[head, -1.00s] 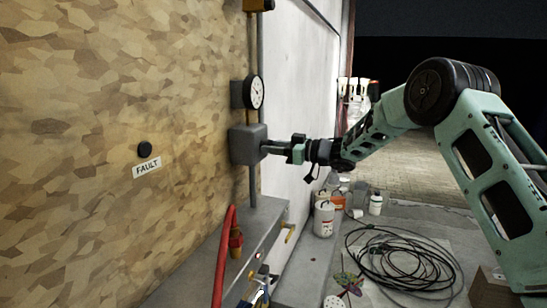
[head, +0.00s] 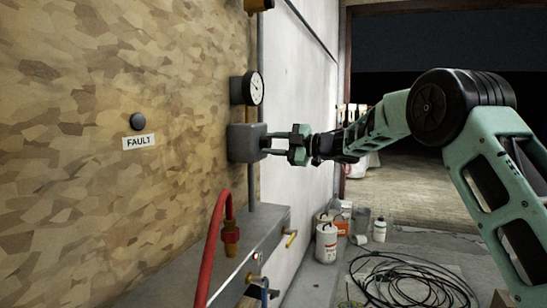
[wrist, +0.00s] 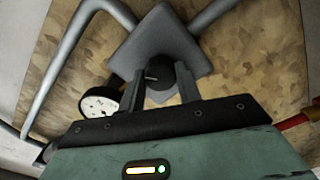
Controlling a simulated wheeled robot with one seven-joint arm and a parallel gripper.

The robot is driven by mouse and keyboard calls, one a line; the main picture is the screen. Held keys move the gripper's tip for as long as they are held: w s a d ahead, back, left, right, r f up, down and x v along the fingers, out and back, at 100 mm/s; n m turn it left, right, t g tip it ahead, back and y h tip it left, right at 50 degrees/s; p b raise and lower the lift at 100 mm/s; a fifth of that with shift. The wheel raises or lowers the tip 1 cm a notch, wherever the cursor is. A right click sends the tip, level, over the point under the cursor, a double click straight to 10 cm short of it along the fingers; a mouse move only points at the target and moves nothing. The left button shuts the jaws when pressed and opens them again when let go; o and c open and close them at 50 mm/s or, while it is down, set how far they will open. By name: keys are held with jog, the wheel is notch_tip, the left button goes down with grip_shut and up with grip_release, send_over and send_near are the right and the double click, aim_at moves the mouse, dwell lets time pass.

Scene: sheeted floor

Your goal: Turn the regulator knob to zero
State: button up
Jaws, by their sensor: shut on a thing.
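The regulator is a grey box (head: 243,143) on a vertical pipe below a round gauge (head: 254,88). In the wrist view its grey diamond-shaped face (wrist: 163,45) carries a dark round knob (wrist: 153,76) with a pale pointer mark. My gripper (head: 266,146) reaches the box from the right. In the wrist view its two fingers (wrist: 161,85) lie on either side of the knob and are shut on it. The knob is hidden in the head view. The gauge also shows in the wrist view (wrist: 99,103), but its reading is too small to tell.
A black button (head: 137,121) sits above a FAULT label (head: 139,142) on the board at left. A red hose (head: 212,245) rises from the grey ledge (head: 190,275). White containers (head: 327,243) and coiled black cable (head: 412,280) lie on the floor at right.

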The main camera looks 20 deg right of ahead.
jog(key=n+b, duration=0.6)
jog(key=shift+f+n+b, duration=0.25)
jog(key=shift+n+b, duration=0.05)
jog(key=n+b, duration=0.4)
jog(key=shift+r, duration=0.15)
jog(key=shift+n, duration=0.4)
jog(key=o, duration=1)
jog(key=shift+r, duration=0.1)
jog(key=shift+c, duration=0.2)
jog(key=b+v, duration=0.2)
jog(key=v, duration=1.5)
jog(key=shift+s+d, duration=0.15)
